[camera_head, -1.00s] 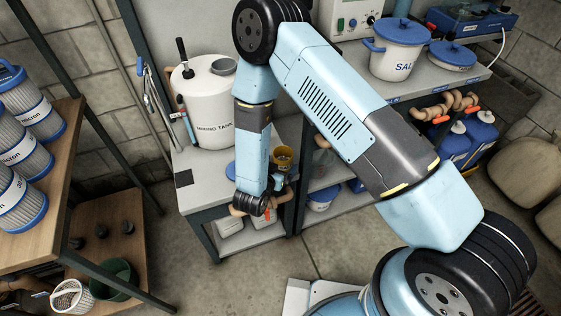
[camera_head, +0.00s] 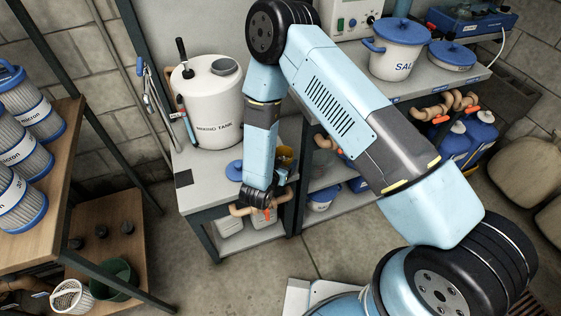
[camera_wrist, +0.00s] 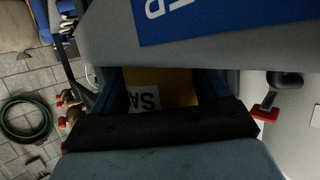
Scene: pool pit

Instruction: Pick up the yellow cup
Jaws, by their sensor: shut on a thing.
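The yellow cup (camera_head: 286,154) is at the front right of the bench with the mixing tank, partly hidden by my arm in the head view. The wrist view shows its dim yellow side (camera_wrist: 165,78) with a white label whose visible letters read "SA". My gripper (camera_wrist: 160,90) is shut on the cup, with a finger on each side of it. In the head view my gripper (camera_head: 283,175) is mostly hidden behind my wrist. I cannot tell whether the cup's base touches the bench top.
The white mixing tank (camera_head: 207,102) stands behind my forearm. A blue lid (camera_head: 234,171) lies on the bench (camera_head: 203,187) left of my wrist. A salt pot (camera_head: 399,50) stands on the counter at right. Pipes with orange handles (camera_head: 267,212) run along the bench front.

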